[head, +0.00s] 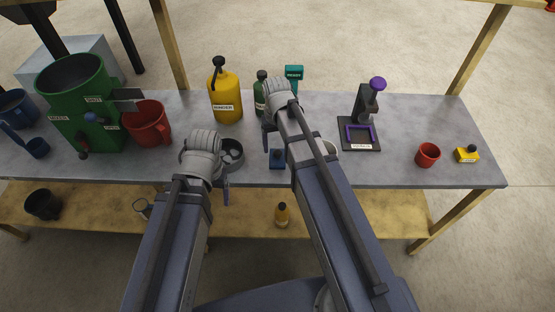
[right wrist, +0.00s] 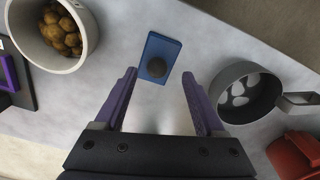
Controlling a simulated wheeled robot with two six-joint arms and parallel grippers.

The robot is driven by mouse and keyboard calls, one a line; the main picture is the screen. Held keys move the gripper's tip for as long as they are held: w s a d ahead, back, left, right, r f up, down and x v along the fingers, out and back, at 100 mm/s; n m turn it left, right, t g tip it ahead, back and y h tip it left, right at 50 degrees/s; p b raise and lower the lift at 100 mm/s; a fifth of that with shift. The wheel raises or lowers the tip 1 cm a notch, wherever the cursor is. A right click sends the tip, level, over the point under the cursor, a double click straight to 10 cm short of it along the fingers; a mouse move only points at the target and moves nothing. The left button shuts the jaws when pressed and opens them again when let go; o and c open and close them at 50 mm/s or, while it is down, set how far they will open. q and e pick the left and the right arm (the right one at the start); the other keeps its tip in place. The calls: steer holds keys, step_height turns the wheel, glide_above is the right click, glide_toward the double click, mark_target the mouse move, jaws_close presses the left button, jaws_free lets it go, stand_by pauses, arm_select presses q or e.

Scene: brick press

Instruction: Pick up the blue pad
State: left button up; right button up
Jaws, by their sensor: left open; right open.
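The blue pad is a flat blue rectangle with a round dark knob on top. It lies on the grey bench top in the right wrist view (right wrist: 160,50). In the head view the blue pad (head: 277,159) shows between my two arms. My right gripper (right wrist: 158,80) is open and empty, with its purple fingers on either side below the pad in the right wrist view, apart from it. In the head view my right gripper (head: 267,138) is partly hidden by its wrist. My left gripper (head: 226,192) is near the bench's front edge, mostly hidden behind its wrist.
A pot with pale lumps (right wrist: 249,92) and a bowl of brown lumps (right wrist: 62,38) flank the pad. A yellow binder bottle (head: 226,100), green machine (head: 85,110), red jug (head: 148,124), press (head: 361,120) and red cup (head: 428,155) stand on the bench.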

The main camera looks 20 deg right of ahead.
mark_target(277, 151)
step_height(277, 151, down, 4)
steer(key=b, duration=0.3)
steer(key=shift+w+d+f+b, duration=0.15)
steer(key=shift+f+b, duration=0.1)
steer(key=shift+b, duration=0.15)
steer(key=shift+r, duration=0.1)
steer(key=shift+c, duration=0.4)
jaws_close()
